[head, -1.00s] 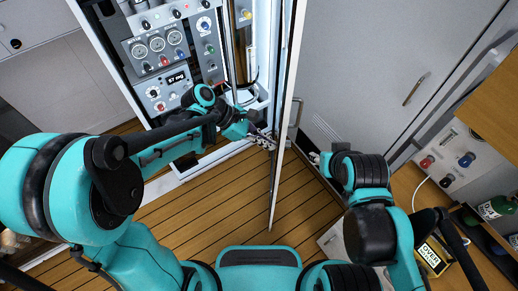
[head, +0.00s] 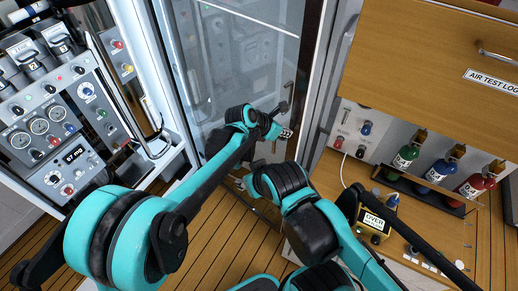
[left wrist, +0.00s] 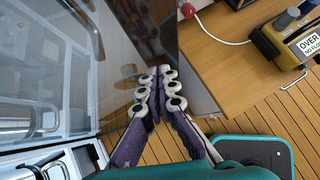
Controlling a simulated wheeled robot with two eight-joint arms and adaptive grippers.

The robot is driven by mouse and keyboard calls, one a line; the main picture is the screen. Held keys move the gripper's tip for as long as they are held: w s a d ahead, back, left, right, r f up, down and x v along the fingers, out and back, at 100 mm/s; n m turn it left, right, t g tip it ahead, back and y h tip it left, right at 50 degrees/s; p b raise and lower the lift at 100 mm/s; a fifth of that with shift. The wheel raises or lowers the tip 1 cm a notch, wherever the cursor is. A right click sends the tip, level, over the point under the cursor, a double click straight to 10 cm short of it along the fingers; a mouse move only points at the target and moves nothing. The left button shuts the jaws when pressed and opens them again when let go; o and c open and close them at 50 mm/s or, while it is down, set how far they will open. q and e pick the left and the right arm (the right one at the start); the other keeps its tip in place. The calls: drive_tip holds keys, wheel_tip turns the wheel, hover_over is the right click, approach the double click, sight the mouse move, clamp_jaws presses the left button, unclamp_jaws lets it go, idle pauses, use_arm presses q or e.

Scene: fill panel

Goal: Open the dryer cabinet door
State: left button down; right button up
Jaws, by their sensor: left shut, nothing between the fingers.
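The dryer cabinet (head: 75,125) stands at the left in the head view, with gauges, knobs and a display on its front. Its glass door (head: 250,65) stands wide open, swung out to the right of the panel. A dark handle (head: 289,92) shows near the door's far edge. My left gripper (head: 286,134) is shut and empty, close to the door's lower outer part. In the left wrist view the closed fingertips (left wrist: 158,90) are in front of the glass door (left wrist: 110,60), near its edge; I cannot tell whether they touch.
A wooden counter (head: 455,235) at the right holds a yellow device (head: 374,226) and a rack of small gas bottles (head: 435,172). A wooden drawer front (head: 430,60) hangs above. The plank floor (head: 225,235) is partly clear below my arms.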

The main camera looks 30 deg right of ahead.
use_arm(q)
drive_tip(key=w+d, duration=0.2)
drive_tip(key=d, duration=0.6)
drive_tip(key=shift+w, duration=0.35)
